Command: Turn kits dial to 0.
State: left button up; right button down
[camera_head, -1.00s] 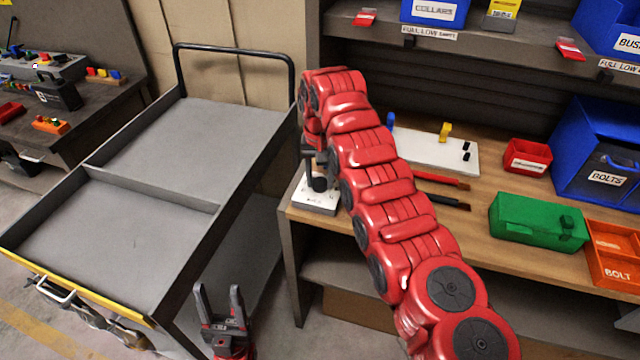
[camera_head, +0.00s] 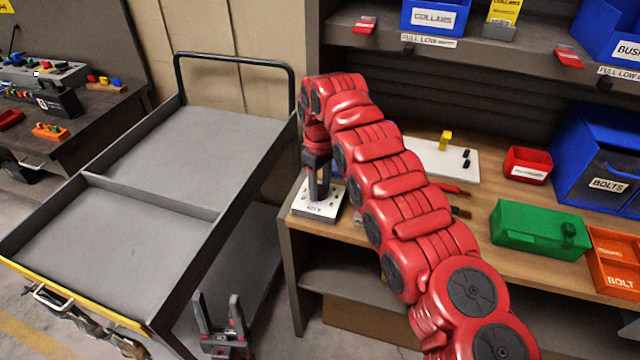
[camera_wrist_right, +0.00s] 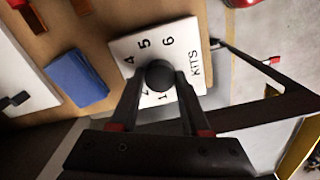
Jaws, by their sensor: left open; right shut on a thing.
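The kits dial is a white plate (camera_head: 312,207) marked KITS at the left end of the wooden bench. In the right wrist view, the plate (camera_wrist_right: 190,38) shows 4, 5 and 6 clearly, with lower numbers partly hidden by the fingers. Its round black knob (camera_wrist_right: 159,75) sits between the fingertips of my right gripper (camera_head: 319,194), which points down at the dial and is shut on the knob. I cannot tell which number the knob points to. My left gripper (camera_head: 222,330) is open and empty, low in front of the bench, beside the cart.
A grey two-section cart (camera_head: 180,150) stands left of the bench. A white board (camera_head: 430,155), a green box (camera_head: 538,228), a red bin (camera_head: 527,165) and blue and orange bins lie to the right on the bench. My right arm covers part of the bench.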

jog(key=n, duration=0.4)
jog(key=shift+n, duration=0.3)
jog(key=shift+n+p, duration=0.4)
jog(key=shift+n, duration=1.8)
jog(key=shift+c, duration=1.8)
grip_release()
